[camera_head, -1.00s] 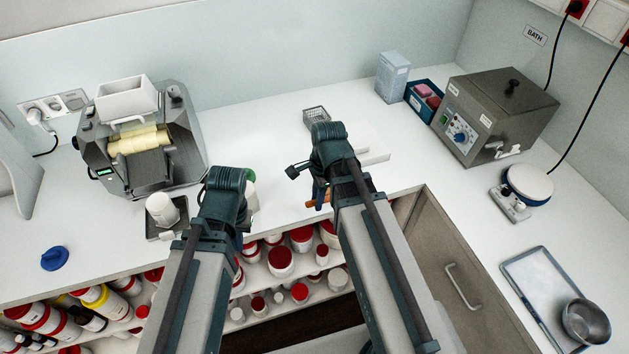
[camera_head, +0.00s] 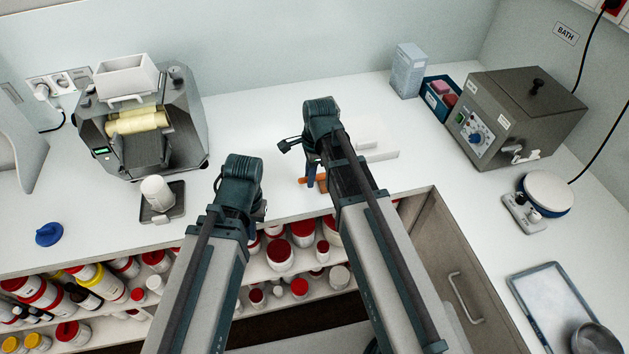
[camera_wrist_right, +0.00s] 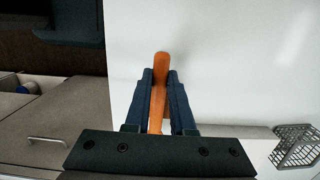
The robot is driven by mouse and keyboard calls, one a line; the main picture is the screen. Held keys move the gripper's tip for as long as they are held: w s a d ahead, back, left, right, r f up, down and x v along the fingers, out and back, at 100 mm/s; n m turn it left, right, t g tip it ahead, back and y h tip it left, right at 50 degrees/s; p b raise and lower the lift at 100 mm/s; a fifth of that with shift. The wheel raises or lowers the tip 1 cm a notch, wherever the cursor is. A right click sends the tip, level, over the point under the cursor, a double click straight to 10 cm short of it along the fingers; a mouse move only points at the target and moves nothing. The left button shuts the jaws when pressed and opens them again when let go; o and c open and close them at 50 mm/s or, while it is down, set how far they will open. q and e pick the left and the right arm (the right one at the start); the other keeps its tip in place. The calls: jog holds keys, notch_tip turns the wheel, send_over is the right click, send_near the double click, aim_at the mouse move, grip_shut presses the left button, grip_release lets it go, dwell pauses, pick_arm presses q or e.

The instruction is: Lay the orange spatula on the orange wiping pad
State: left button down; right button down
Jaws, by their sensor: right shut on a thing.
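The orange spatula (camera_wrist_right: 158,85) is between the two dark fingers of my right gripper (camera_wrist_right: 160,82), which is shut on it over the white worktop. In the head view, a small orange part of the spatula (camera_head: 322,184) shows beside my right gripper (camera_head: 313,178), near the worktop's front edge. My left gripper (camera_head: 258,211) is over the front edge of the worktop; its fingers are mostly hidden by its own wrist. I cannot make out the orange wiping pad in either view.
A roller mill (camera_head: 140,130) stands at the back left, with a white jar (camera_head: 157,193) on a scale before it. A white block (camera_head: 378,146) lies behind my right wrist. A wire basket (camera_wrist_right: 295,148) shows in the wrist view. A bath (camera_head: 515,115) stands at the right.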

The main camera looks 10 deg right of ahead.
jog(key=shift+f, duration=0.6)
jog(key=shift+d+r, duration=0.1)
jog(key=shift+a+r, duration=0.1)
jog(key=shift+a, duration=0.1)
pick_arm(q)
jog(key=shift+d+f, duration=0.25)
jog(key=shift+f, duration=0.3)
pick_arm(e)
jog(key=c, duration=0.8)
grip_release()
jog(key=shift+d, duration=0.1)
pick_arm(q)
jog(key=shift+r, duration=0.15)
pick_arm(e)
jog(key=shift+o, duration=0.2)
pick_arm(q)
notch_tip(320, 180, up, 12)
jog(key=p, duration=1.2)
pick_arm(e)
notch_tip(320, 180, up, 12)
jog(key=d, duration=0.1)
jog(key=shift+d, duration=0.15)
